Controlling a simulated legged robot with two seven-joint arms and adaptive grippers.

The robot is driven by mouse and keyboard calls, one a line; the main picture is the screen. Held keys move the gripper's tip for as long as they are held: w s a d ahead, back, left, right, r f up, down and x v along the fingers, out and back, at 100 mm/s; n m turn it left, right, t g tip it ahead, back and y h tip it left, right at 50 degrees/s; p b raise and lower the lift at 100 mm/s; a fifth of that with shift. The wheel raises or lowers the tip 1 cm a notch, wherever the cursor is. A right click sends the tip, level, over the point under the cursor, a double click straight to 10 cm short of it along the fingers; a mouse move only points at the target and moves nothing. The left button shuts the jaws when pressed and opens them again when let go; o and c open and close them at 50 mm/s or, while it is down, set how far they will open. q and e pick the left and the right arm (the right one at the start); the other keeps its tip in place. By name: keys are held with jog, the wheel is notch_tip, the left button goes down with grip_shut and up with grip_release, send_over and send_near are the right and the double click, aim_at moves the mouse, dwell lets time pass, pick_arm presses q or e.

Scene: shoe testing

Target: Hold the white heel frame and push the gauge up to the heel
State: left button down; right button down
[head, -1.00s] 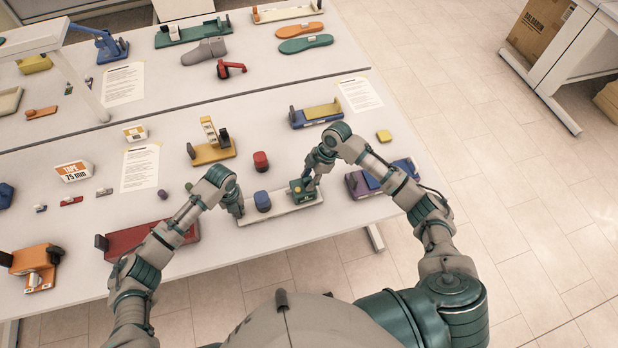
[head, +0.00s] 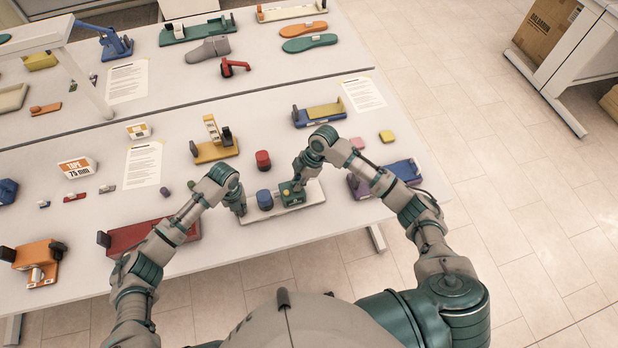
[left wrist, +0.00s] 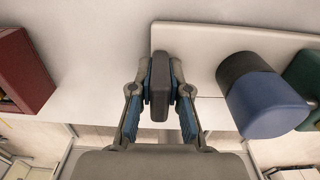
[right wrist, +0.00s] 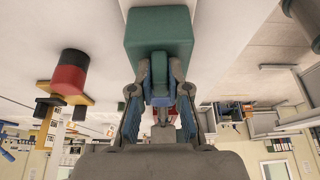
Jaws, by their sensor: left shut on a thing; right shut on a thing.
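The white heel frame (head: 316,192) is a long, flat white base near the table's front edge; it also shows in the left wrist view (left wrist: 200,42). My left gripper (head: 239,210) is shut on the frame's dark upright end tab (left wrist: 160,88). A blue heel (head: 265,200) with a dark end (left wrist: 243,68) stands on the frame, right of that tab. The green gauge (head: 291,195) sits on the frame right of the heel, close to it; I cannot tell whether they touch. My right gripper (right wrist: 159,92) is shut on the gauge's green raised grip (right wrist: 159,68).
A red heel-shaped block (head: 263,160) stands just behind the frame. A yellow fixture (head: 214,150) is further back. A dark red tray (head: 150,236) lies to the left, and a blue-purple fixture (head: 402,172) to the right. The table's front edge is close.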

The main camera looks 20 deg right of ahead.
jog(key=shift+a, duration=0.55)
jog(key=c, duration=1.1)
grip_release()
jog(key=shift+d+r, duration=0.1)
jog(key=v, duration=1.1)
jog(key=shift+w+d+r, duration=0.1)
jog(key=shift+d+r, duration=0.05)
jog(key=shift+r, duration=0.2)
pick_arm(q)
jog(key=c, duration=1.1)
grip_release()
jog(key=shift+o, duration=0.2)
